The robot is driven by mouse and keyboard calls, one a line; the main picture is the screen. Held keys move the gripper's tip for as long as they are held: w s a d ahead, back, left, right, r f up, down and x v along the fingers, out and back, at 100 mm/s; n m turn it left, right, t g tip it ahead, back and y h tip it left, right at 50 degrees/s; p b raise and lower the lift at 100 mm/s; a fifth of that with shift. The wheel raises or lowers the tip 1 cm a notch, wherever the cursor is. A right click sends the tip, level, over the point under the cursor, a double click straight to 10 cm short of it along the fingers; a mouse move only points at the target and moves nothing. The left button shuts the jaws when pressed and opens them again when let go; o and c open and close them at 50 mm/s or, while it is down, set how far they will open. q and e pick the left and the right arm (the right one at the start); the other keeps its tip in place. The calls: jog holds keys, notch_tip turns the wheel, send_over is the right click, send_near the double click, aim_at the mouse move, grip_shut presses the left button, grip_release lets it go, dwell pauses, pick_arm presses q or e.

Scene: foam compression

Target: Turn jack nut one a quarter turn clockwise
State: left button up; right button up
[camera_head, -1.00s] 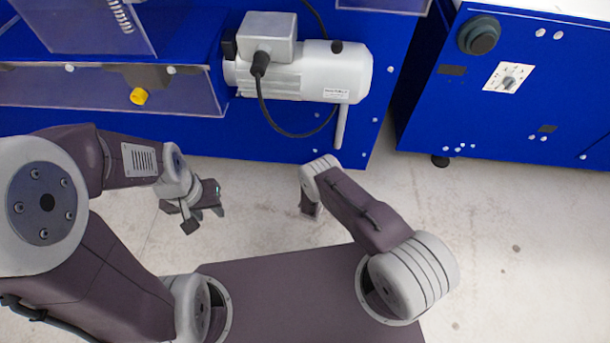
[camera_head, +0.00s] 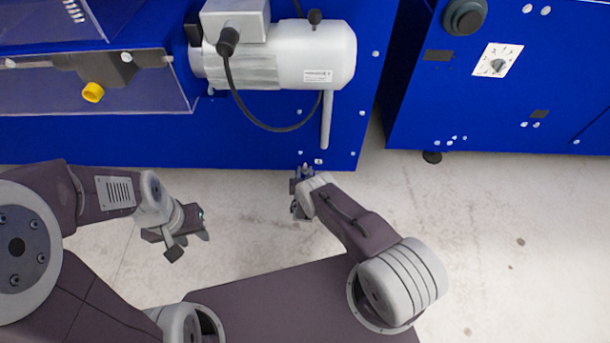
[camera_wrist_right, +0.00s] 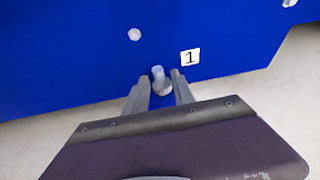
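Jack nut one (camera_wrist_right: 160,82) is a small grey stud-like piece at the lower edge of the blue panel, beside a white label marked 1 (camera_wrist_right: 190,57). That label also shows in the head view (camera_head: 318,161). My right gripper (camera_wrist_right: 161,84) is open, with one finger on each side of the nut in the wrist view. I cannot tell whether either finger touches it. In the head view my right gripper (camera_head: 303,172) is at the panel's bottom edge and hides the nut. My left gripper (camera_head: 190,240) is open and empty over the floor.
A blue machine carries a silver motor (camera_head: 285,55) with a black cable and a grey rod hanging down near my right gripper. A second blue cabinet (camera_head: 480,100) with a dial stands at the right. A yellow knob (camera_head: 93,92) sits at the left. The pale floor is clear.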

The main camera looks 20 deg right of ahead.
grip_shut()
jog(key=shift+f+b, duration=0.1)
jog(key=shift+b, duration=0.25)
jog(key=m+g+h+b, duration=0.1)
jog(key=m+h+b, duration=0.1)
jog(key=b, duration=0.2)
jog(key=a+m+g+h+b, duration=0.1)
jog(key=m+h+b, duration=0.1)
jog(key=b, duration=0.2)
jog(key=m+g+h+b, duration=0.1)
jog(key=m+h+b, duration=0.1)
jog(key=b, duration=0.1)
jog(key=shift+w+a+f+g+b, duration=0.15)
jog(key=shift+w+f+g+b, duration=0.1)
jog(key=shift+w+g+b, duration=0.15)
jog(key=shift+r+m+g+h+b, duration=0.3)
jog(key=shift+m+g+h+b, duration=0.2)
jog(key=shift+m+g+b, duration=0.3)
grip_release()
jog(key=shift+r, duration=0.1)
